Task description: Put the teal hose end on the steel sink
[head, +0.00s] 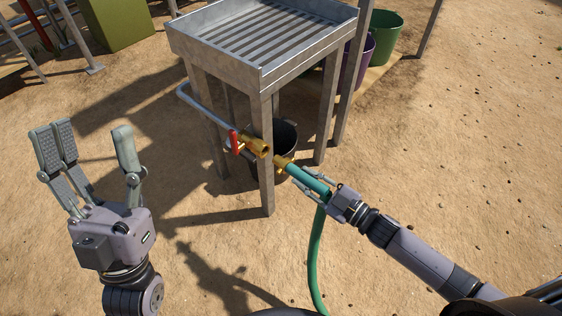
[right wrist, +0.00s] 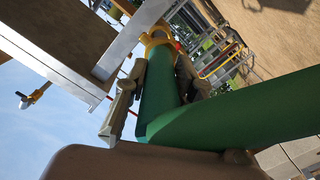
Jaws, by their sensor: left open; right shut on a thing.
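The teal hose end (head: 309,179), with a brass tip, is held by my right gripper (head: 326,192), which is shut on it. Its brass tip points up-left and is close to a brass tap (head: 257,147) with a red lever; I cannot tell if they touch. The hose also shows in the right wrist view (right wrist: 160,90), between the fingers. The steel sink (head: 215,68) is a raised slatted tray on metal legs, behind and above the hose end. My left gripper (head: 92,160) is open and empty at the left, pointing up.
A grey pipe (head: 207,110) runs to the tap beside the sink legs. A dark bucket (head: 286,138) stands under the sink. Green (head: 384,40) and purple (head: 367,50) buckets stand behind it. Sandy ground at the right is clear.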

